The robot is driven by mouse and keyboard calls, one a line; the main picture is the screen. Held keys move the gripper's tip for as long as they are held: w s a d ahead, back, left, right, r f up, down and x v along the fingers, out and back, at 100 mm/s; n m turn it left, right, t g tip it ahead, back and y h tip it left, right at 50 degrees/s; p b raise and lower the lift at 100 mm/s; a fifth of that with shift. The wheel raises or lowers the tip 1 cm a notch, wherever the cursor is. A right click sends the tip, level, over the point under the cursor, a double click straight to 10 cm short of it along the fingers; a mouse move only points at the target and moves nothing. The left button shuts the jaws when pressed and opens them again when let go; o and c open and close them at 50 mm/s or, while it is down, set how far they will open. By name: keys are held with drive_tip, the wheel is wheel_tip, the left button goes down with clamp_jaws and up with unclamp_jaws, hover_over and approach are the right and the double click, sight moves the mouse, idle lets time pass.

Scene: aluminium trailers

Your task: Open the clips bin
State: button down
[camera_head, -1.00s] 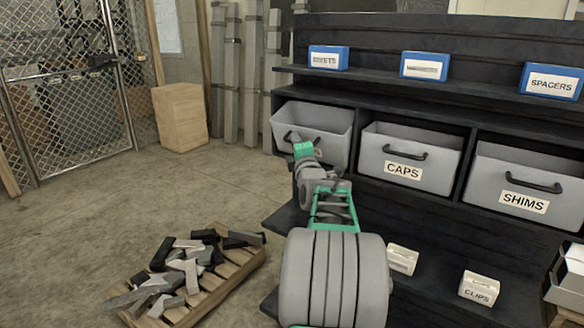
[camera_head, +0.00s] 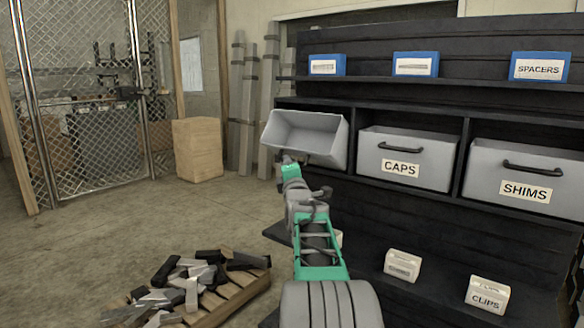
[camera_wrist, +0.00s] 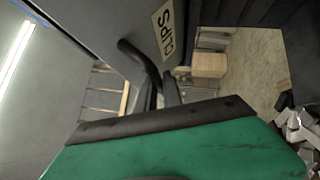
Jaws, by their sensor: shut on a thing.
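The clips bin (camera_head: 304,138) is the grey leftmost bin in the shelf row. In the head view it is tilted forward and pulled out, and its empty-looking inside shows.
The caps bin (camera_head: 405,157) and the shims bin (camera_head: 525,180) sit shut to the right. Blue boxes (camera_head: 415,65) stand on the shelf above. A pallet of metal offcuts (camera_head: 235,290) lies on the floor at lower left. Open floor (camera_head: 130,225) lies to the left.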

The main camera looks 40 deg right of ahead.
drive_tip(key=shift+f, duration=0.1)
idle(0.3)
drive_tip(key=c, duration=1.7)
unclamp_jaws()
drive_tip(key=shift+d, duration=0.1)
drive_tip(key=shift+o, duration=1)
drive_tip(key=p+v, duration=0.1)
drive_tip(key=v, duration=0.7)
